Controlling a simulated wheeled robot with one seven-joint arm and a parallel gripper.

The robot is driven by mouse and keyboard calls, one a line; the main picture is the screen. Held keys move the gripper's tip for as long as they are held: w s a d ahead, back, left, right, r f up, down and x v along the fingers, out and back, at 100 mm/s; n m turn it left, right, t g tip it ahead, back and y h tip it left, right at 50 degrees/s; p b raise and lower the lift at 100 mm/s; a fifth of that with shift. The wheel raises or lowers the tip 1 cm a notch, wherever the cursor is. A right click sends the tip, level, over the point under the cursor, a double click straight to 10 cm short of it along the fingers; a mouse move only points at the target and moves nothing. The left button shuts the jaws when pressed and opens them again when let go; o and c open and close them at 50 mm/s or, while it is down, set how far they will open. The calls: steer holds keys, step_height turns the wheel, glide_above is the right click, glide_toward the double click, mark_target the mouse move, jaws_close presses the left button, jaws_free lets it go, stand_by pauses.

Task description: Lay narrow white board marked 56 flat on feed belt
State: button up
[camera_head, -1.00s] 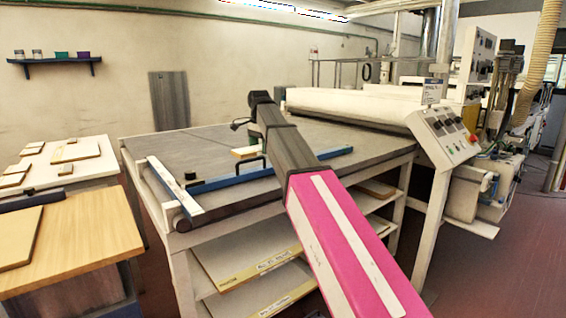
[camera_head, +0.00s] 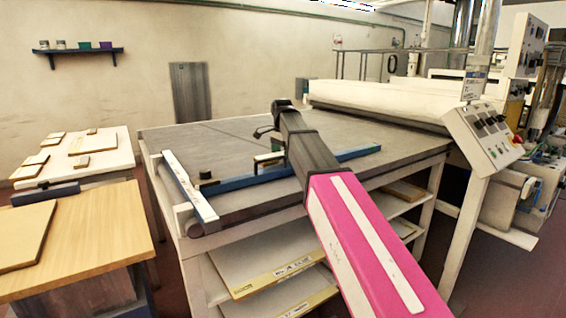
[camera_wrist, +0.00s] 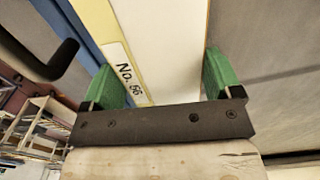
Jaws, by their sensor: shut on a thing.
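The narrow white board (camera_wrist: 180,45) sits between the two green fingers of my gripper (camera_wrist: 162,80) in the wrist view. Its yellowish edge strip carries a label (camera_wrist: 127,75) that reads roughly "No. 56", the first digit being unclear. My gripper is shut on the board. In the head view, a small pale part of the board (camera_head: 268,157) shows beside my dark wrist, above the grey feed belt (camera_head: 215,140). Most of the board and the fingers are hidden there, and I cannot tell if the board touches the belt.
A blue bar (camera_head: 245,178) with a black handle crosses the belt's near part; a white-and-blue rail (camera_head: 190,187) runs along its left side. The white roller cover (camera_head: 385,100) and control panel (camera_head: 483,135) stand at right. Side tables (camera_head: 80,235) with boards stand left.

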mark_target(282, 162)
steer(key=shift+f, duration=1.7)
steer(key=o, duration=0.8)
steer(key=shift+f, duration=0.15)
